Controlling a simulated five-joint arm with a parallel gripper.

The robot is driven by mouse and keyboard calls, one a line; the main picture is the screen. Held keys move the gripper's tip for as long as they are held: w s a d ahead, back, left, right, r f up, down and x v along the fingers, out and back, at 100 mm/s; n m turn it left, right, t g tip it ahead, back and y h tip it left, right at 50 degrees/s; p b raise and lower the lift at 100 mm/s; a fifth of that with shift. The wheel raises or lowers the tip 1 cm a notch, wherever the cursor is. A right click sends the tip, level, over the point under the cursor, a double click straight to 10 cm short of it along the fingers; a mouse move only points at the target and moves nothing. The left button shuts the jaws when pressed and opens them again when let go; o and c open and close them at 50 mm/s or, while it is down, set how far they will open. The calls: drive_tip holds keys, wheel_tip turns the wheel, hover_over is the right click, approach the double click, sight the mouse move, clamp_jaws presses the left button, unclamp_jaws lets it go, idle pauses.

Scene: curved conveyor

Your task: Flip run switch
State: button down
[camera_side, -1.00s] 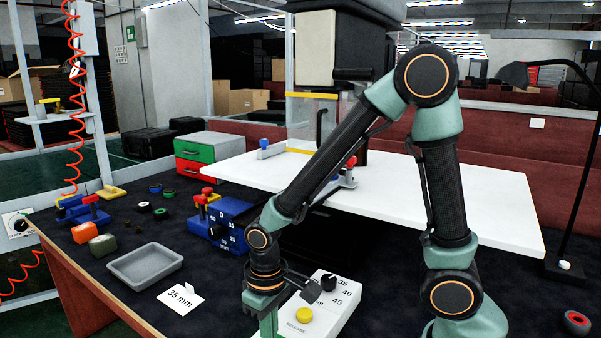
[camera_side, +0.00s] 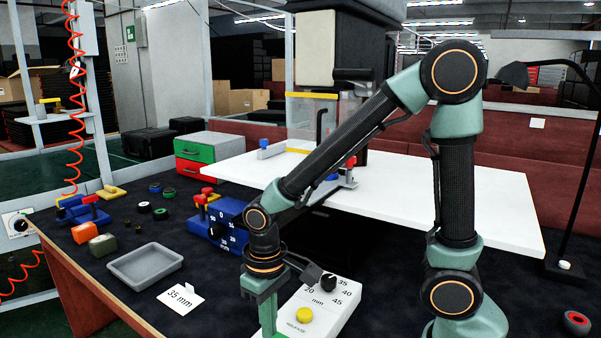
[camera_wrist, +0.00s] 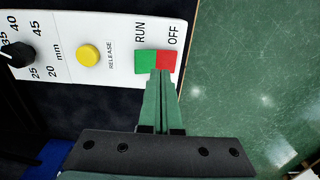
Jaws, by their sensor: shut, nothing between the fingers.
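The run switch (camera_wrist: 157,62) is a rocker on the white control box, green on the RUN side and red on the OFF side.
On the box are a yellow release button (camera_wrist: 90,56) and a black dial (camera_wrist: 18,53). A grey tray (camera_side: 147,265) and a 35 mm card (camera_side: 180,299) lie to the left. A blue gauge block (camera_side: 219,225) stands behind. Green floor shows beyond the OFF end.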

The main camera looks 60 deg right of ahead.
wheel_tip(320, 180, up, 3)
drive_tip(key=shift+r, duration=0.2)
idle(0.5)
drive_tip(key=s+d+r+t, duration=0.1)
drive_tip(key=d+r+t, duration=0.4)
drive_tip(key=r, duration=0.6)
drive_tip(key=shift+d+t, duration=0.3)
drive_tip(key=shift+d, duration=0.6)
